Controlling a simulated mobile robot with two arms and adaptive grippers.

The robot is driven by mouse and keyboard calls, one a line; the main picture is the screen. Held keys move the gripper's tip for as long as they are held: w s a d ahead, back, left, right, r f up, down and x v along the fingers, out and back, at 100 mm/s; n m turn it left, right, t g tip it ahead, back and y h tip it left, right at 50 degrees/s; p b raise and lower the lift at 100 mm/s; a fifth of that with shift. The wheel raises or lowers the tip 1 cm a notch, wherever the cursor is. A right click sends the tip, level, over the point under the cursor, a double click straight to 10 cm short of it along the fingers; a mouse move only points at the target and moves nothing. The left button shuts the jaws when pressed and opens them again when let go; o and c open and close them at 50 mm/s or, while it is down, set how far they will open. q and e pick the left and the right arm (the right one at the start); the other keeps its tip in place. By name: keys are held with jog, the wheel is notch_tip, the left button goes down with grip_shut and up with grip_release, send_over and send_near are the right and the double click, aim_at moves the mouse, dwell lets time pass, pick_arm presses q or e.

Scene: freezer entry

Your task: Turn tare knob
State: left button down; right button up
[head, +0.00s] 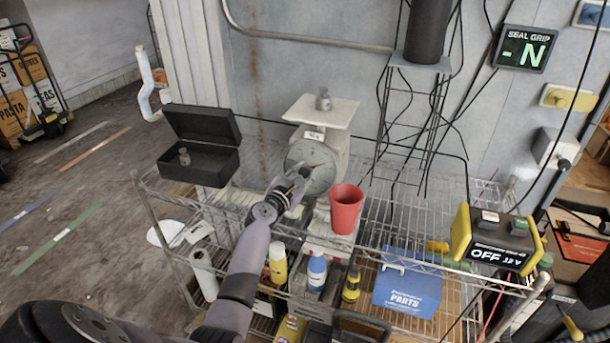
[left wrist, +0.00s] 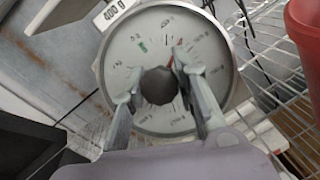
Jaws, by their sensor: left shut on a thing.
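A grey-white scale (head: 325,140) stands on the wire shelf, with a round dial on its front. A metal weight (head: 323,99) sits on its square top plate (head: 337,111). In the left wrist view the dial (left wrist: 150,45) fills the middle, with a dark round knob (left wrist: 159,86) at its centre and a red pointer near the top. A "400 g" label shows above the dial. My left gripper (head: 295,186) is at the dial's front; in the left wrist view its fingers (left wrist: 160,88) are on both sides of the knob, closed on it. My right gripper is not seen.
A red cup (head: 346,208) stands right of the scale, close to my left gripper. An open black case (head: 199,165) with a small weight (head: 184,156) is on the left. A yellow-black box reading OFF (head: 497,240) is at the right. Bottles and a blue parts box (head: 406,290) fill the lower shelf.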

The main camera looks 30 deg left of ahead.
pick_arm(q)
jog(key=m+h, duration=0.1)
jog(key=m, duration=0.3)
jog(key=shift+m+g+h+b, duration=0.3)
jog(key=shift+g+h+b, duration=0.1)
jog(key=m+h, duration=0.1)
jog(key=m, duration=0.2)
jog(key=shift+g, duration=0.3)
jog(key=m+g+h, duration=0.1)
jog(key=m, duration=0.2)
jog(key=m+g, duration=0.1)
jog(key=m, duration=0.2)
jog(key=m+g+p, duration=0.1)
jog(key=m, duration=0.1)
jog(key=shift+m, duration=0.3)
jog(key=m+g+p, duration=0.1)
jog(key=m+p, duration=0.1)
jog(key=m, duration=0.1)
jog(key=m+g+p, duration=0.1)
jog(key=m+p, duration=0.1)
jog(key=m, duration=0.1)
jog(key=shift+s+m+y, duration=0.1)
jog(key=shift+m+y, duration=0.3)
jog(key=shift+f+m+g+y+p, duration=0.15)
jog(key=shift+m+g+y+p, duration=0.15)
jog(key=shift+m+g+p, duration=0.3)
jog(key=shift+f+m, duration=0.1)
jog(key=shift+m, duration=0.2)
